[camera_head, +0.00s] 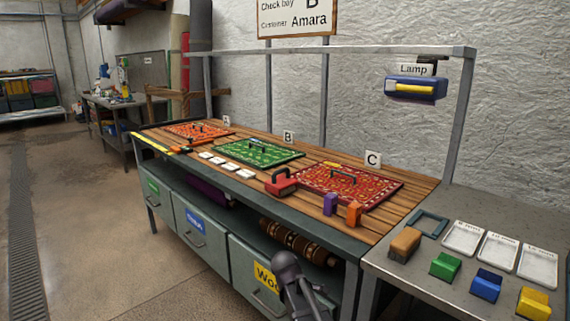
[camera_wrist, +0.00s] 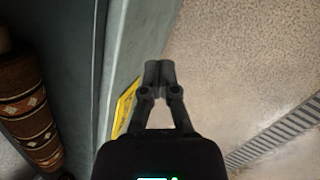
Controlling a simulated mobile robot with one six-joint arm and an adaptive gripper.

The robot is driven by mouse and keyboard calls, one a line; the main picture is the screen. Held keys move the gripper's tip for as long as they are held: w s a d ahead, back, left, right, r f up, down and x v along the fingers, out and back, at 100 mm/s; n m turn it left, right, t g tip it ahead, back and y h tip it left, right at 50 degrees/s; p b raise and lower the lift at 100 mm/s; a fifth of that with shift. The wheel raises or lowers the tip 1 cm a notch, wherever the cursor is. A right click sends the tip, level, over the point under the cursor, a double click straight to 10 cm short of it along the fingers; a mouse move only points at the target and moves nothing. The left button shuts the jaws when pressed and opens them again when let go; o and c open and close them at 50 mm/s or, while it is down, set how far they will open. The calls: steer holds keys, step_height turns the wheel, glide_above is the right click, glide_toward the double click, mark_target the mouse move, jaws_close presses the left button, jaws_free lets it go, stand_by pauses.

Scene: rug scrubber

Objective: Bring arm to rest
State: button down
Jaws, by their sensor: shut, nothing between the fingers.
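My gripper shows in the wrist view (camera_wrist: 159,72) with its fingertips together and nothing between them. It points down past the bench's front edge, over the concrete floor. In the head view my arm (camera_head: 290,275) shows at the bottom centre, in front of the drawer with the yellow label (camera_head: 265,277). My fingertips cannot be made out in the head view.
The bench (camera_head: 420,195) carries red, green and orange rug samples, a red scrubber (camera_head: 281,182), and purple and orange blocks. A side table (camera_head: 400,275) at right holds coloured brushes and white trays. A rolled rug (camera_head: 300,243) lies on the shelf below. Floor at left is clear.

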steer(key=s+d+f+m+g+y, duration=0.15)
steer(key=s+d+m+y, duration=0.25)
steer(key=s+d+m, duration=0.85)
step_height(320, 180, up, 28)
steer(key=s+a+p, duration=0.1)
steer(key=s+p, duration=0.1)
steer(key=p, duration=2.5)
steer(key=shift+a+m+p, duration=0.3)
steer(key=shift+m, duration=0.05)
steer(key=shift+s+f+g, duration=0.15)
steer(key=shift+f+g, duration=0.05)
steer(key=shift+g, duration=0.05)
